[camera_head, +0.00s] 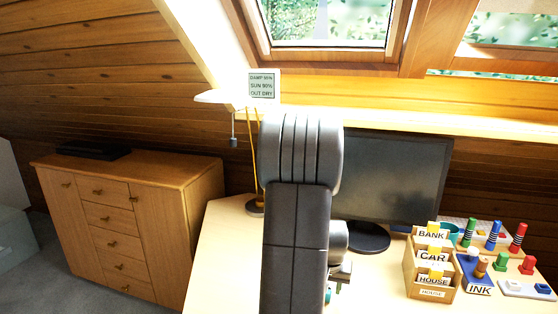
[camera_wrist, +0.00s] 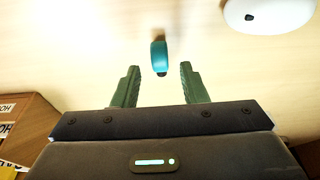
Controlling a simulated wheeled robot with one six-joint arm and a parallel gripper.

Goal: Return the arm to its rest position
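My arm rises in the middle of the head view and hides part of the desk and monitor. My gripper (camera_wrist: 159,67) shows in the wrist view with its two green fingers spread apart. A small teal object (camera_wrist: 158,52) is on the pale desk surface, in line with the gap and mostly beyond the fingertips. I cannot tell whether a finger touches it; a gap shows on both sides. In the head view the gripper is mostly hidden behind my arm.
A monitor (camera_head: 392,180) stands behind my arm on the desk (camera_head: 225,255). To the right are a labelled wooden card box (camera_head: 412,277) and several coloured stamps and blocks. A lamp (camera_head: 225,97) stands left; a wooden cabinet (camera_head: 150,190) is further left. A white rounded object (camera_wrist: 268,14) lies near the gripper.

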